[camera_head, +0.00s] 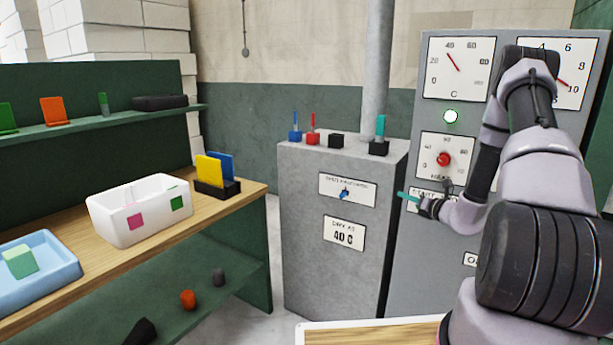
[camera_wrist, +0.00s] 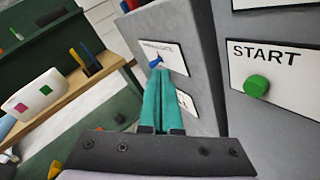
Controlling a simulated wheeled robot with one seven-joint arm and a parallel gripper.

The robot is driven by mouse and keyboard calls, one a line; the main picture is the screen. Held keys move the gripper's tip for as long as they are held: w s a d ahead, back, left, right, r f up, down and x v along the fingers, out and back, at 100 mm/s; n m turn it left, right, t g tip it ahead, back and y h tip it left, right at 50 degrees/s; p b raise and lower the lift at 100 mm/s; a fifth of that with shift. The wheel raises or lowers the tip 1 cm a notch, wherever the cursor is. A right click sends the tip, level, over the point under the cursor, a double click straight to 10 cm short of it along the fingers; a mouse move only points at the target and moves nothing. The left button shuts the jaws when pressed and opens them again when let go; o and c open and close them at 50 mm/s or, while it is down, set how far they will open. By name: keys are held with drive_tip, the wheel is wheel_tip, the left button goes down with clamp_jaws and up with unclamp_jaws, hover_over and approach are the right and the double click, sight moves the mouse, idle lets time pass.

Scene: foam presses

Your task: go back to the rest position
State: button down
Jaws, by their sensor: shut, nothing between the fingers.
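My gripper (camera_head: 409,197) is in front of the grey control panel (camera_head: 400,270), beside the grey cabinet's right edge. In the wrist view its two teal fingers (camera_wrist: 165,100) are together with nothing between them. The fingers point toward the grey cabinet (camera_wrist: 195,60) and its plate with a blue knob (camera_wrist: 158,60). A START plate with a green button (camera_wrist: 256,86) is to the right of the fingers and apart from them. In the head view my arm covers part of the right gauge and much of the START plate.
A workbench (camera_head: 258,188) on the left holds a white bin (camera_head: 110,222), a blue tray (camera_head: 70,270) and a black holder (camera_head: 216,190) with yellow and blue plates. The grey cabinet (camera_head: 305,240) carries several small coloured pieces on top. A vertical pipe (camera_head: 378,70) stands behind it.

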drive_tip(key=s+a+r+n+g+y, duration=0.2)
drive_tip(key=a+r+n+y, duration=0.1)
drive_tip(key=a+r+n, duration=0.3)
drive_tip(key=s+a+r+n+g+y, duration=0.25)
drive_tip(key=a+r, duration=0.25)
drive_tip(key=r, duration=0.3)
drive_tip(key=s+a+r+n+g, duration=0.6)
drive_tip(key=s+a+r+n, duration=0.25)
drive_tip(key=s+n, duration=0.25)
drive_tip(key=s+d+r+n+h, duration=0.2)
drive_tip(key=s+r+n+h, duration=0.1)
drive_tip(key=s, duration=0.3)
drive_tip(key=s+d+r+n+t+h, duration=0.1)
drive_tip(key=s+d+r+n+h, duration=0.1)
drive_tip(key=s+r+n+h, duration=0.2)
drive_tip(key=s+d+r+n+t+h, duration=0.1)
drive_tip(key=s+d+r+n+h, duration=0.1)
drive_tip(key=s+n, duration=0.4)
drive_tip(key=s+r+h, duration=0.1)
drive_tip(key=s+r, duration=0.1)
drive_tip(key=s, duration=0.2)
drive_tip(key=shift+d+r, duration=0.15)
drive_tip(key=shift+d, duration=0.25)
drive_tip(key=shift+t+h, duration=0.25)
